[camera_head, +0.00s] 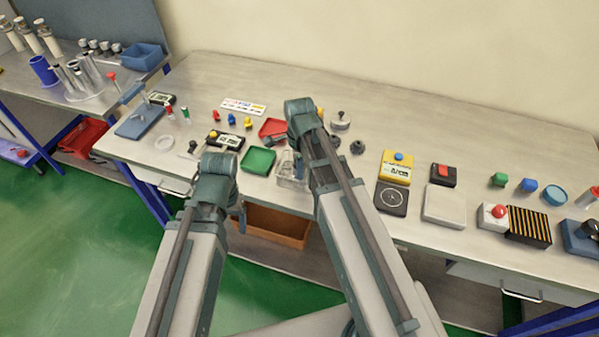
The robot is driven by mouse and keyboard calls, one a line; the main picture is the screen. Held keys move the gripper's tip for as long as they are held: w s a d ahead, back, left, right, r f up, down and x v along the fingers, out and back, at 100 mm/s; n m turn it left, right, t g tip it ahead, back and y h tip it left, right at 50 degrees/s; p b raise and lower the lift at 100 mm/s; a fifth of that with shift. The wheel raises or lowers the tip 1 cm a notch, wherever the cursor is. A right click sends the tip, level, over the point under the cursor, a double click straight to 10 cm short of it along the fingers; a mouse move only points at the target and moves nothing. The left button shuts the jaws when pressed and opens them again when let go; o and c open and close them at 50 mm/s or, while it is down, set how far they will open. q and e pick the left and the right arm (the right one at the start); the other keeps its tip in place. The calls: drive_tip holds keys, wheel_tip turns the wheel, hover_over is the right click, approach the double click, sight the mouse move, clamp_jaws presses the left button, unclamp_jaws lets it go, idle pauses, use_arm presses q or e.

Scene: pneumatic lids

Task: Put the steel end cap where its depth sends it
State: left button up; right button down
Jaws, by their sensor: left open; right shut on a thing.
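My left gripper (217,166) is at the front edge of the bench; its fingers are mostly hidden by its wrist, and it is open. A dark gauge with a digital display (230,142) lies just beyond it. My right gripper (276,139) is over the bench, by the red tray (271,127) and the green tray (259,160). It is shut on a small part, largely hidden by the arm, so I cannot tell for certain that it is the steel end cap. A grey round piece with a dark knob (340,121) stands right of my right arm.
A clear box (291,171) stands beside my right arm. A yellow device (396,166), a pale plate (444,205) and a striped black block (528,224) are farther right. A white label card (244,107) lies behind.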

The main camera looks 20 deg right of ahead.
drive_tip(key=shift+f, duration=0.15)
drive_tip(key=c, duration=1)
unclamp_jaws()
drive_tip(key=shift+o, duration=0.2)
wheel_tip(320, 180, up, 12)
drive_tip(key=r+p, duration=0.1)
drive_tip(key=p, duration=1.1)
drive_tip(key=s+a+n, duration=0.5)
drive_tip(key=s+n, duration=0.1)
drive_tip(key=n, duration=0.6)
drive_tip(key=s+a+n+h, duration=0.1)
drive_tip(key=s+a+n, duration=0.4)
drive_tip(key=n, duration=0.6)
drive_tip(key=shift+s+a+f+n, duration=0.25)
drive_tip(key=shift+s+n, duration=0.15)
drive_tip(key=shift+s, duration=0.5)
drive_tip(key=shift+f, duration=0.15)
